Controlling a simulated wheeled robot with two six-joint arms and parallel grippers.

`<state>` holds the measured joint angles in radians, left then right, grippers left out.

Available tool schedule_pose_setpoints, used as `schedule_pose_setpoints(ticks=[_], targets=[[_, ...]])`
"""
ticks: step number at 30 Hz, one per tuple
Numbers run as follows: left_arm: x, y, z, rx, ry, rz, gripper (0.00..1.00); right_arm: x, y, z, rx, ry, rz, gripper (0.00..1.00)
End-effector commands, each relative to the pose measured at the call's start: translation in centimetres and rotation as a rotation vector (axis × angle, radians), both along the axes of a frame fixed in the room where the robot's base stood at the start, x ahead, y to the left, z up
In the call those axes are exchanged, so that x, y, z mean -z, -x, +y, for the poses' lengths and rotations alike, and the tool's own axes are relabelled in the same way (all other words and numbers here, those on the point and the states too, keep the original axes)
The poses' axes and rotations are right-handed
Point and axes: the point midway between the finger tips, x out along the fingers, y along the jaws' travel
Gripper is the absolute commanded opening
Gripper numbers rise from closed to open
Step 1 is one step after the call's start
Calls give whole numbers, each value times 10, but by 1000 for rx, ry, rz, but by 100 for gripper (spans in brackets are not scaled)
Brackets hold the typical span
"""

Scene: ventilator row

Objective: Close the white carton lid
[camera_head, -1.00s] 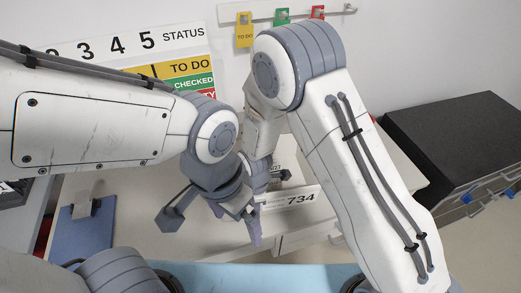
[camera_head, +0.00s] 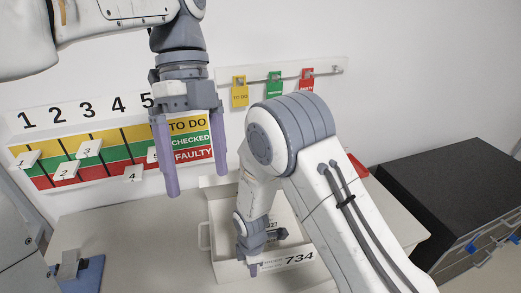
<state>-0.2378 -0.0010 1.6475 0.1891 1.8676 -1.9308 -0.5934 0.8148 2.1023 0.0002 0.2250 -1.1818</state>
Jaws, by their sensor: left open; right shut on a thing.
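The white carton (camera_head: 225,272) stands on the bench, open at the top, with 734 on its front face. A pale upright panel (camera_head: 214,182) at its back edge looks like the raised lid; my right arm hides much of it. My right gripper (camera_head: 251,268) points down at the carton's front side and is shut, apparently on the front wall; the contact is partly hidden. My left gripper (camera_head: 197,187) is open and empty, its two lavender fingers pointing down, above and left of the carton in the picture, in front of the status board.
A status board (camera_head: 108,150) with small numbered tags is behind the bench (camera_head: 130,225). Yellow, green and red tags hang on a wall rail (camera_head: 292,77). A blue clipboard (camera_head: 88,275) lies at left. A dark-topped cabinet (camera_head: 440,150) stands at right.

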Motion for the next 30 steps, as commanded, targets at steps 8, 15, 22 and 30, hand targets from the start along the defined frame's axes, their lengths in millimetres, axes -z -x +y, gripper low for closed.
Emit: schedule_pose_setpoints(ticks=[8,15,22,30], targets=[[10,-124,-57,505,57,-289,100,0,-1,0,0,-1,-2,0],[14,-170,-89,713,64,-408,100,0,-1,0,0,-1,-2,0],[32,-174,-93,740,63,-419,100,0,-1,0,0,-1,-2,0],[86,-173,-92,737,63,-418,100,0,-1,0,0,-1,-2,0]])
